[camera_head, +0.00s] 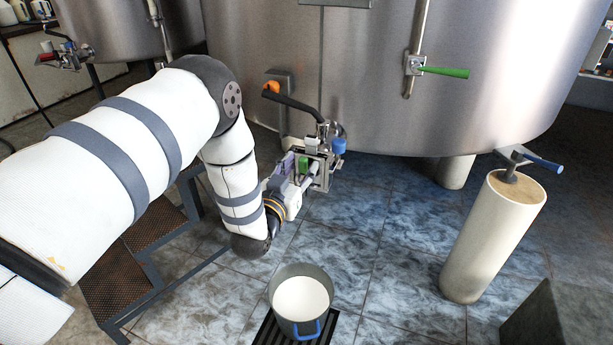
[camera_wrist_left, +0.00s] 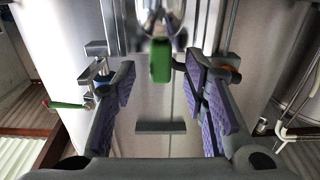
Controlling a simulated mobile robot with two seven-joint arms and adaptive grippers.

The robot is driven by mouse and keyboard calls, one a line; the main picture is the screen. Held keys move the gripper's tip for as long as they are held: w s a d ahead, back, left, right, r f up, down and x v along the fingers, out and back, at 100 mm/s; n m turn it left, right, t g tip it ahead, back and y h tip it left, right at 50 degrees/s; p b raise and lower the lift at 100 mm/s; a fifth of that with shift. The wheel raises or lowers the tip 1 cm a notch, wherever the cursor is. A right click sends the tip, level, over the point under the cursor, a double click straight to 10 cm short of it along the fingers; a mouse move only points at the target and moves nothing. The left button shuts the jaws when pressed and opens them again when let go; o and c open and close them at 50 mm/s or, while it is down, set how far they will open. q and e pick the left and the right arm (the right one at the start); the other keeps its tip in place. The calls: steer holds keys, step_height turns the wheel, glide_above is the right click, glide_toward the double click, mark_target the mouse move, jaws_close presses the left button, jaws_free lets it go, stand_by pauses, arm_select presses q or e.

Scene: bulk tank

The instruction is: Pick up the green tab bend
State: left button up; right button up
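The green tab (camera_wrist_left: 160,60) hangs from a blurred metal part (camera_wrist_left: 158,15) at the top middle of the left wrist view, probably the bend. My left gripper (camera_wrist_left: 160,88) is open. Its purple-padded fingers stand on either side, with the tab roughly midway between them and apart from both pads. In the head view the left gripper (camera_head: 308,168) is at the tank outlet, and a bit of the green tab (camera_head: 303,164) shows among its fingers. The rest of the bend is mostly hidden there. My right gripper is out of view.
A large steel tank (camera_head: 370,80) stands behind, with an orange-tipped lever (camera_head: 290,99), a blue knob (camera_head: 338,145) and a green handle (camera_head: 444,71). A pail of white liquid (camera_head: 300,300) is below. A pale pillar (camera_head: 490,235) bears a blue-handled metal piece (camera_head: 530,160). Steps (camera_head: 125,275) stand left.

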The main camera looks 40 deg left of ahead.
arm_select(q)
steer(key=shift+x, duration=0.9)
steer(key=shift+r, duration=0.1)
jaws_close()
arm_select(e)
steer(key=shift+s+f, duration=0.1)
arm_select(q)
step_height(320, 180, up, 18)
steer(key=p, duration=0.3)
steer(key=shift+p, duration=0.4)
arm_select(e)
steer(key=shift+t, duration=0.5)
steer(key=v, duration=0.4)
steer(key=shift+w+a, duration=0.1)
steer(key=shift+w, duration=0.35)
